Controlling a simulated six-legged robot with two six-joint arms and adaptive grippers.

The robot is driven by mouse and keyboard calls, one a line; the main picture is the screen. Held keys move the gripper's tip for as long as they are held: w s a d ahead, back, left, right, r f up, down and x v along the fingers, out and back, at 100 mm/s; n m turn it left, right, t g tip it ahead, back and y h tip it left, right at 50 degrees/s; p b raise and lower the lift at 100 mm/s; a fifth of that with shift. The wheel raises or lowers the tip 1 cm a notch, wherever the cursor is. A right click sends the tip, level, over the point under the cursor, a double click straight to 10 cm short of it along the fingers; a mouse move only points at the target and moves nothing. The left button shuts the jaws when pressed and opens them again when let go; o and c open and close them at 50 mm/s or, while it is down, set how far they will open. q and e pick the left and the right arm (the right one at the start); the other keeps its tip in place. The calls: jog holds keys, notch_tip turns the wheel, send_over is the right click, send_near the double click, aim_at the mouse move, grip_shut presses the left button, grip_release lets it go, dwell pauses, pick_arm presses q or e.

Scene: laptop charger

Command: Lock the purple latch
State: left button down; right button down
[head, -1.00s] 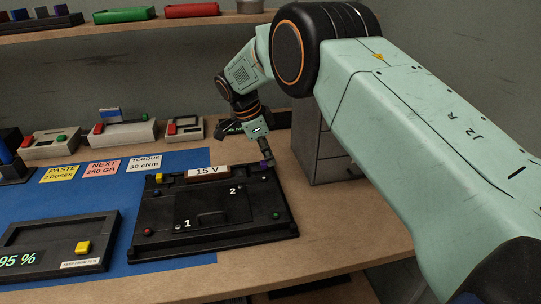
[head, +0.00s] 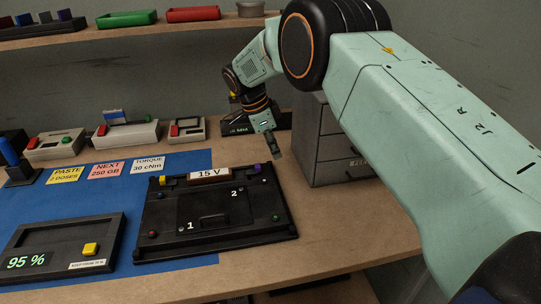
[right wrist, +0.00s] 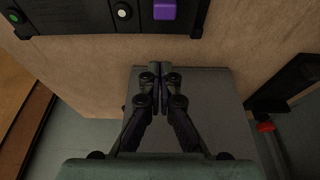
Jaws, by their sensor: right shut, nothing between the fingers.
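The purple latch (head: 257,168) sits at the back right corner of the black panel (head: 148,215) marked 15 V. It shows upright as a small purple block, and it is at the top edge of the right wrist view (right wrist: 165,9). My right gripper (head: 278,155) is shut and empty, just right of the latch and apart from it. In the right wrist view its closed fingertips (right wrist: 159,66) point toward the bare table edge beside the panel. My left gripper is not in view.
A yellow latch (head: 166,180) is at the panel's back left corner. A grey drawer unit (head: 330,150) stands right of my right gripper. A black device with a 95 % display (head: 60,250) lies at the left. Bare wooden table lies right of the panel.

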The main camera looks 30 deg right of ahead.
jog(key=v, duration=0.7)
jog(key=shift+p, duration=0.45)
jog(key=shift+a+r, duration=0.1)
jog(key=shift+a, duration=0.15)
jog(key=shift+d, duration=0.15)
